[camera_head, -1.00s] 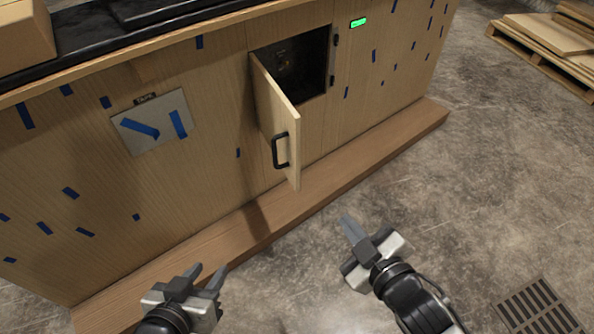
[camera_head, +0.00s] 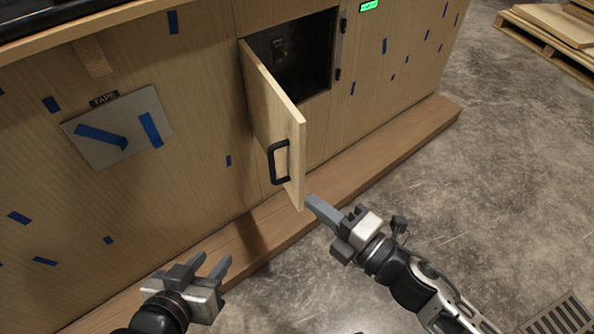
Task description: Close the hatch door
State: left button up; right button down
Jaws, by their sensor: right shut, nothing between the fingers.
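The wooden hatch door (camera_head: 272,125) stands open, swung out toward me from the left side of the dark square opening (camera_head: 300,55) in the wooden console. Its black handle (camera_head: 279,162) is on the door's left face, near the free edge. My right gripper (camera_head: 318,206) is shut and empty. Its fingertips are just to the right of the door's lower free corner; I cannot tell whether they touch it. My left gripper (camera_head: 212,264) is open and empty, low in the view, left of the door and in front of the console's base.
A wooden ledge (camera_head: 385,150) runs along the console's foot. A small green light (camera_head: 369,5) is right of the opening. A plate with blue tape (camera_head: 118,138) is on the front at left. A pallet with boards (camera_head: 545,38) lies far right.

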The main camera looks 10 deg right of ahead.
aim_at(299, 171)
jog(key=w+a, duration=0.1)
jog(key=w, duration=0.2)
jog(key=w+a+f, duration=0.1)
jog(key=w, duration=0.2)
jog(key=w+a, duration=0.1)
jog(key=w, duration=0.2)
jog(key=shift+a+f, duration=0.3)
jog(key=shift+a, duration=0.05)
jog(key=shift+w+d, duration=0.3)
jog(key=shift+d, duration=0.3)
jog(key=shift+b, duration=0.3)
